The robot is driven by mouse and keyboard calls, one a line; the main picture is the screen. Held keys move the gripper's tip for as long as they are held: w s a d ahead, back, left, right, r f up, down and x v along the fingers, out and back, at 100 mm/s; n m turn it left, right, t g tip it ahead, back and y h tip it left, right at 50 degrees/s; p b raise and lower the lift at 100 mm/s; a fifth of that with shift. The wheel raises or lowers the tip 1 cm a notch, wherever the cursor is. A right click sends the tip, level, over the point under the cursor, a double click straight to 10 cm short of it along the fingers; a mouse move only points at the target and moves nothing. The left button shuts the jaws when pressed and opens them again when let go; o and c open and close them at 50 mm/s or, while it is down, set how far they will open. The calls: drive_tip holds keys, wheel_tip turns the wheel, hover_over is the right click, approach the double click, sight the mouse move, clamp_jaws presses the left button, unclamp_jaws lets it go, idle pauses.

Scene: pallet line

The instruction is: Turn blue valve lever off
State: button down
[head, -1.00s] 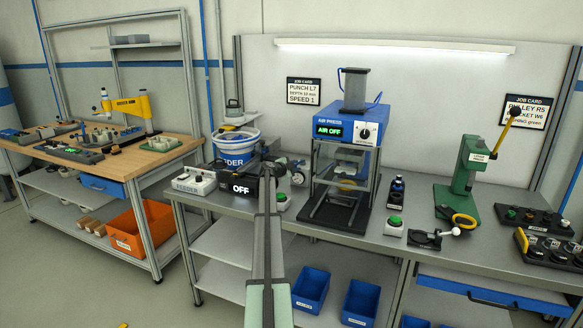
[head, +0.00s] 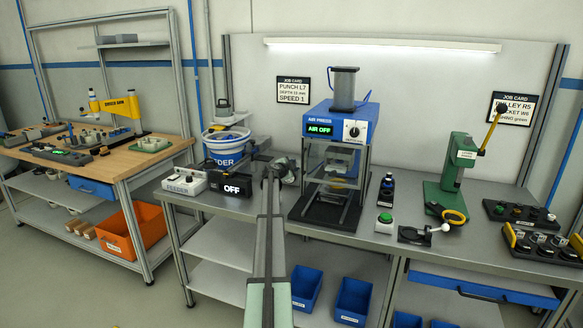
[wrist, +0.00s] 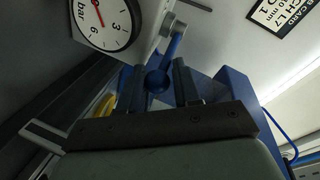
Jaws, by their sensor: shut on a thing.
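The blue valve lever (wrist: 164,66) sits between the two dark fingers of my gripper (wrist: 156,84) in the wrist view. My gripper is shut on it. The lever hangs from a grey metal valve fitting (wrist: 173,26), beside a round white pressure gauge (wrist: 104,20) with a red needle. My arm and gripper hide the lever there.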

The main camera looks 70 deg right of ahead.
drive_tip(key=shift+s+d+f+g, duration=0.25)
drive_tip(key=shift+s+f+g, duration=0.05)
drive_tip(key=shift+s, duration=0.25)
drive_tip(key=c, duration=1.1)
unclamp_jaws()
drive_tip(key=shift+d+f, duration=0.1)
drive_tip(key=shift+o, duration=0.8)
drive_tip(key=shift+w, duration=0.2)
drive_tip(key=shift+a+r, duration=0.2)
drive_tip(key=shift+a, duration=0.1)
drive_tip(key=shift+w+a, duration=0.1)
drive_tip(key=shift+a, duration=0.15)
drive_tip(key=v, duration=1.3)
drive_tip(key=shift+r+m, duration=0.15)
drive_tip(key=shift+m, duration=0.15)
